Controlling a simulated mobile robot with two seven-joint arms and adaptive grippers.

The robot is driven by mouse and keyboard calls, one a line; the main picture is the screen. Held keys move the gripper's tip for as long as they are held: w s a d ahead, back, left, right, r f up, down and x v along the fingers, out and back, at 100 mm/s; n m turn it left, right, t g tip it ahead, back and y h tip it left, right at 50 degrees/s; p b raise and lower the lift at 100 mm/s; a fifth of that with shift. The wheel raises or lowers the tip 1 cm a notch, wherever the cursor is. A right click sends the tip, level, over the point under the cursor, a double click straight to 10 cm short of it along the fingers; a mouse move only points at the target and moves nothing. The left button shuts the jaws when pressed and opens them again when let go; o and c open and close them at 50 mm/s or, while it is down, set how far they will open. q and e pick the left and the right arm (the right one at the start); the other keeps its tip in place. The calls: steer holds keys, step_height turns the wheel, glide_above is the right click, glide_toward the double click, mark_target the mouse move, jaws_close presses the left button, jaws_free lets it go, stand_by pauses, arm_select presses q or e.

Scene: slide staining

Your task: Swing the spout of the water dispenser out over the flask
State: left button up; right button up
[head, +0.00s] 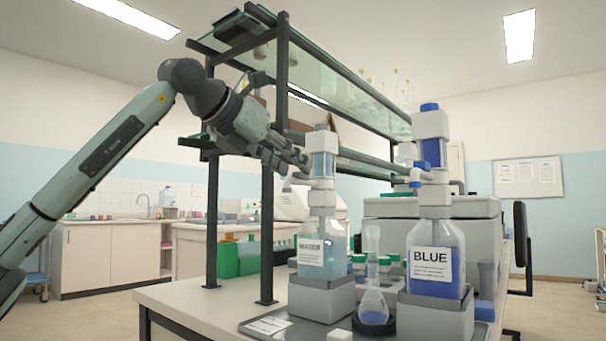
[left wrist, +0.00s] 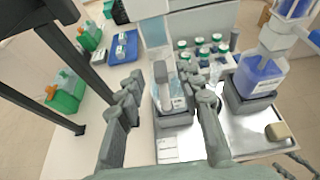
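The water dispenser (head: 323,262), a clear bottle with a white label and a tall pale head, stands on a grey block. Its spout (head: 298,180) sticks out to the left, away from the flask (head: 374,300). The flask stands upright in a dark ring to the right of the bottle. My left gripper (head: 298,163) is at the height of the dispenser head, close beside the spout. In the left wrist view its fingers are spread apart, with the dispenser (left wrist: 160,72) showing between and below them. I cannot tell whether a finger touches it. My right gripper is out of view.
The blue dispenser (head: 436,262) stands right of the flask. Several green-capped bottles (head: 358,262) stand behind. A dark shelf post (head: 267,225) rises left of the dispenser, with glass shelves (head: 315,75) above. A metal tray (head: 262,325) lies under the dispensers.

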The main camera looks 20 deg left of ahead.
mark_target(301, 173)
arm_select(q)
steer(key=shift+x, duration=2.05)
jaws_close()
